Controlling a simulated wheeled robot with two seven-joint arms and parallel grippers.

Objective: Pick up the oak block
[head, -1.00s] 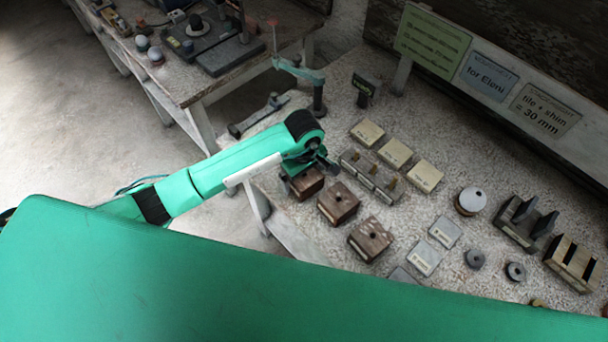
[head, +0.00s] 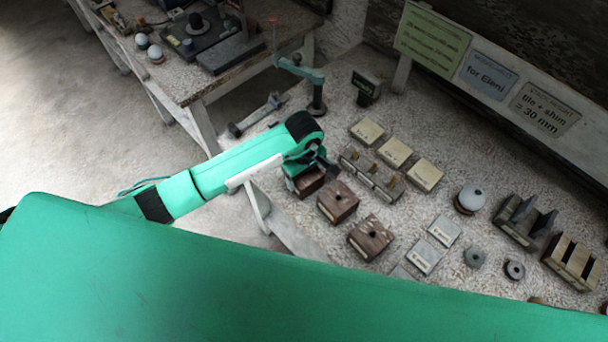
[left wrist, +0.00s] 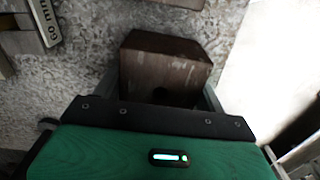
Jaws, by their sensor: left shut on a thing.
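In the left wrist view the block (left wrist: 165,68) sits between the two fingers (left wrist: 160,97), with a dark hole partly visible near the palm. I cannot tell whether its underside is clear of the table. My right gripper is not in view.
Two more brown blocks, one in the middle (head: 338,202) and one at right (head: 370,238), stand close by. A grey holder with brass pegs (head: 371,172) and pale labelled tiles (head: 395,152) lie behind. The table's edge is close on the near side.

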